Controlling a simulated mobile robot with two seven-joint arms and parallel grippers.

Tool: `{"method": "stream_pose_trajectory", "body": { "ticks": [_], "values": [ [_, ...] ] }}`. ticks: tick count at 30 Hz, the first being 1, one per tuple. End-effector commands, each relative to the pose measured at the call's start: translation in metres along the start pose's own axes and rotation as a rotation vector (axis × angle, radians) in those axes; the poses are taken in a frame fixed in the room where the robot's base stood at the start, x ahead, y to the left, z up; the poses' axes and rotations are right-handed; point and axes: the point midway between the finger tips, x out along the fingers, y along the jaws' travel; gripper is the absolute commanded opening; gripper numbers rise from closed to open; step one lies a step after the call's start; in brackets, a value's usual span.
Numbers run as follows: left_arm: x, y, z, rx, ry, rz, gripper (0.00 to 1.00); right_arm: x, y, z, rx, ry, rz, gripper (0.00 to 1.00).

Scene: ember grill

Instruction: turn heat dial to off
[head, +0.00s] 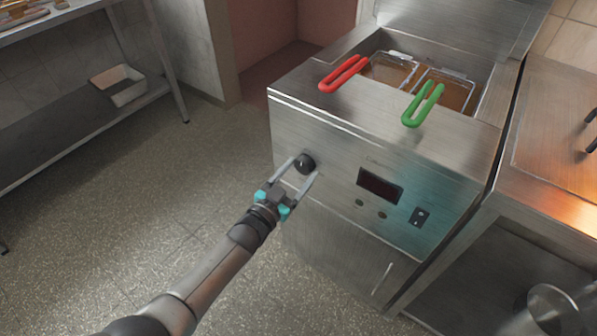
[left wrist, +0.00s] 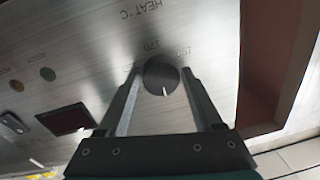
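The heat dial (head: 305,163) is a round black knob on the fryer's front panel (head: 335,152), upper left. In the left wrist view the dial (left wrist: 159,74) shows a white mark pointing down in the picture, towards my gripper's base. HEAT °C and temperature numbers are printed around it, upside down. My left gripper (head: 303,168) is at the panel, its two fingers apart on either side of the dial. The left wrist view shows the fingers (left wrist: 161,72) flanking the dial with small gaps, so it looks open. My right gripper is not in view.
Red (head: 343,73) and green (head: 423,104) basket handles overhang the fryer top. A dark display (head: 380,185) and a rocker switch (head: 419,217) sit right of the dial. A steel counter (head: 560,150) stands to the right. The floor left of the fryer is clear.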

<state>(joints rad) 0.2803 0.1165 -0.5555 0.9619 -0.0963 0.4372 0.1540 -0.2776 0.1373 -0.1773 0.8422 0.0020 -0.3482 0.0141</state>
Motion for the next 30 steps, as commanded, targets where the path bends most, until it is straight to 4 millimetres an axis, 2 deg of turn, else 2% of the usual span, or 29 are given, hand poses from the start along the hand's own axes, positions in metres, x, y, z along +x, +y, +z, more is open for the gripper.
{"method": "stream_pose_trajectory", "body": {
  "ticks": [1, 5, 17, 19, 24, 30],
  "values": [
    [0.000, 0.000, 0.000, 0.001, 0.000, 0.000, 0.74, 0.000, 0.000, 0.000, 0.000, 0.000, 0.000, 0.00],
    [0.000, 0.000, 0.000, 0.002, 0.000, 0.000, 0.89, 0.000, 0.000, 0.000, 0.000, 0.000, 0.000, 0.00],
    [-0.005, -0.001, 0.000, 0.004, -0.002, -0.001, 0.90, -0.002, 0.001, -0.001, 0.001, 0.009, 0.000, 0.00],
    [-0.010, -0.001, 0.000, 0.004, -0.002, -0.001, 0.90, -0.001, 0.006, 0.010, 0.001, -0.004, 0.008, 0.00],
    [-0.028, -0.001, -0.001, 0.003, -0.002, 0.000, 0.90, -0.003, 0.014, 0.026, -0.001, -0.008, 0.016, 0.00],
    [-0.075, -0.001, -0.002, 0.002, -0.005, 0.000, 0.90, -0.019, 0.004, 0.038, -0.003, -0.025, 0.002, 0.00]
  ]
}}
